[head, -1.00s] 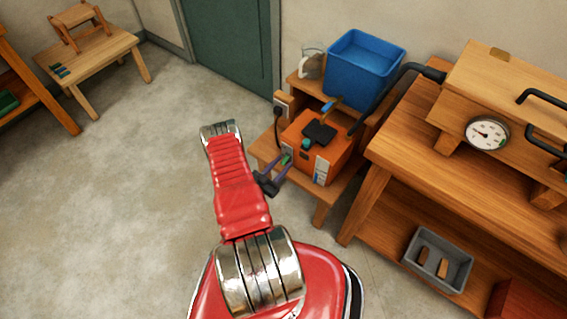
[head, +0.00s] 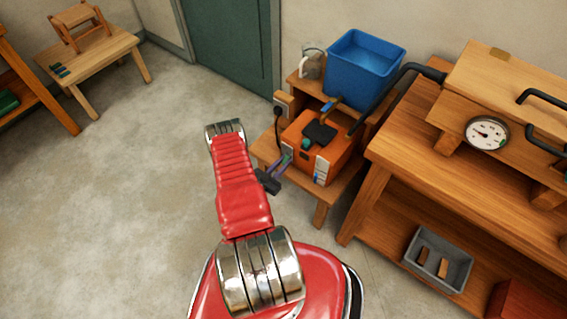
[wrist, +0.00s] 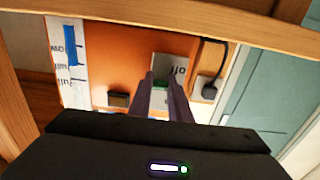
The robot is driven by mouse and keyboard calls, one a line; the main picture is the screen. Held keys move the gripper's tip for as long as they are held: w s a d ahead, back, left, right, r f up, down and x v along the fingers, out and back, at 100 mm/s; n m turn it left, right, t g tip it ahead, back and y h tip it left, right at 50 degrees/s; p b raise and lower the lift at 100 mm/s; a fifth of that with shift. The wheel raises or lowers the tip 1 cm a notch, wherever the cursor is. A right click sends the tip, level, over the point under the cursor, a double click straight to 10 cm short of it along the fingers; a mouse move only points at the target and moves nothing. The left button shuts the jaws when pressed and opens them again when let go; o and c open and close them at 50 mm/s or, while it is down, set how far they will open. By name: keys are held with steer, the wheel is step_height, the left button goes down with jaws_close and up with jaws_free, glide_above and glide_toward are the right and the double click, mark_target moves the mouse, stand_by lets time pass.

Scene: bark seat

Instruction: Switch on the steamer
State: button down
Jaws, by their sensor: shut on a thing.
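The steamer is an orange box (head: 335,160) with a dark cap on top, standing on a low wooden stand. In the wrist view its orange front (wrist: 130,45) fills the middle. A small green switch (wrist: 160,85) sits on a pale plate (wrist: 178,68) with lettering that reads like "off", partly hidden by my fingers. My gripper (wrist: 162,88) is shut on the green switch, its two dark fingers close together at the steamer's front. In the head view my gripper (head: 286,160) reaches the steamer's left side, and the switch is barely visible there.
A blue tub (head: 365,70) and a jug (head: 312,62) stand on the shelf behind. A black hose (head: 385,95) runs to the wooden chest (head: 500,90) with a dial. In the wrist view a wooden bar (wrist: 180,22) crosses above my fingers.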

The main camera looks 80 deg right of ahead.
mark_target(286, 158)
steer(key=shift+r+y, duration=0.2)
steer(key=shift+y, duration=0.2)
steer(key=y, duration=0.1)
steer(key=r+t+y, duration=0.1)
steer(key=y, duration=0.1)
steer(key=t+y, duration=0.1)
steer(key=shift+a+r, duration=0.15)
steer(key=shift+r, duration=0.15)
steer(key=y, duration=0.1)
steer(key=r+t+y, duration=0.1)
steer(key=y, duration=0.1)
steer(key=shift+r, duration=0.1)
steer(key=shift+s+d+r+t+y, duration=0.15)
steer(key=shift+t+y, duration=0.2)
steer(key=shift+y, duration=0.3)
steer(key=shift+w+d+r+t+y, duration=0.15)
steer(key=shift+t+y, duration=0.2)
steer(key=shift+y, duration=0.3)
steer(key=shift+s, duration=0.1)
steer(key=c, duration=1.6)
jaws_free()
steer(key=shift+c, duration=0.2)
